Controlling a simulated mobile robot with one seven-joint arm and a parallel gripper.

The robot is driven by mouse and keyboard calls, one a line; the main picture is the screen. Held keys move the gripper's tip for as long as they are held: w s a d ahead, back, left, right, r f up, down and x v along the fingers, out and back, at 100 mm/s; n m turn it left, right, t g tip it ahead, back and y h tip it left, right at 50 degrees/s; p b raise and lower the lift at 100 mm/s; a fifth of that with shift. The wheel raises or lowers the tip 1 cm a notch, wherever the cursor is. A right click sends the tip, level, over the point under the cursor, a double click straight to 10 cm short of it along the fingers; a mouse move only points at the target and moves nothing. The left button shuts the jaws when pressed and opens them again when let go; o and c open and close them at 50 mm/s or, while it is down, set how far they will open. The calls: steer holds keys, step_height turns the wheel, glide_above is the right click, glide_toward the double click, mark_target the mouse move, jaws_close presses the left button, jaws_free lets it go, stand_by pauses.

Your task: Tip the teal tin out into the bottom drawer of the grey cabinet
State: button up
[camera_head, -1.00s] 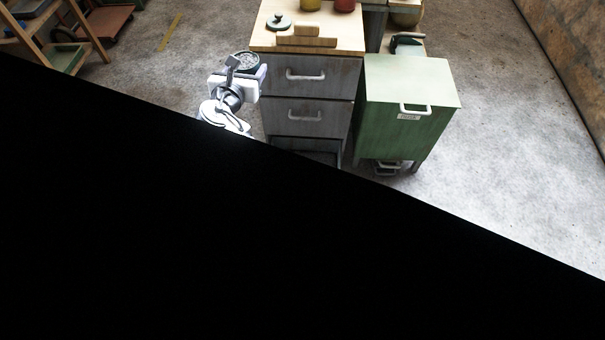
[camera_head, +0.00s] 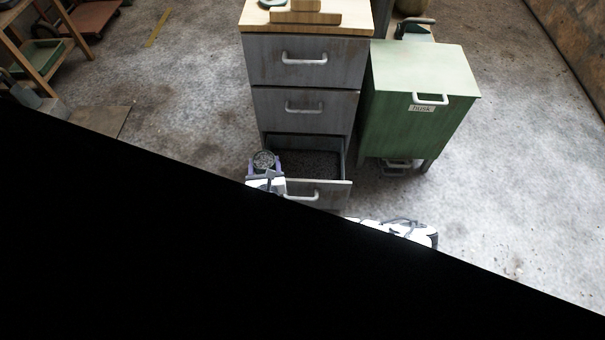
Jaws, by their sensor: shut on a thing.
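The grey cabinet (camera_head: 303,75) stands in the upper middle. Its bottom drawer (camera_head: 335,187) is pulled open and shows a dark speckled inside. My gripper (camera_head: 265,171) is at the drawer's left front corner, shut on the tin (camera_head: 264,160). The tin shows as a small dark round rim with grainy grey contents, its mouth facing up toward the camera. Its teal colour does not show, and most of its wall is hidden by my gripper. I cannot tell its height above the drawer.
The two upper drawers are shut. A green cabinet (camera_head: 415,110) stands close on the right. Wooden blocks (camera_head: 305,13) lie on the cabinet's wooden top. A large black area hides the lower left. Open floor lies at the right and far left.

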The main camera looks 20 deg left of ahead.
steer(key=shift+d+f, duration=0.15)
steer(key=shift+f, duration=0.1)
steer(key=shift+d+f, duration=0.1)
steer(key=shift+w+d+f+m+g+y+b, duration=0.45)
steer(key=shift+m+b, duration=0.15)
steer(key=shift+b, duration=0.55)
steer(key=shift+w+d+r+m, duration=0.15)
steer(key=shift+w+r+m, duration=0.05)
steer(key=shift+r+m, duration=0.15)
steer(key=shift+w+d+r+m+g+y+b, duration=0.4)
steer(key=shift+w+d+m+g+b, duration=0.35)
steer(key=shift+m, duration=0.4)
steer(key=shift+w+d+f+m+g+y+b, duration=0.3)
steer(key=shift+w+d+m+b, duration=0.15)
steer(key=shift+b, duration=0.15)
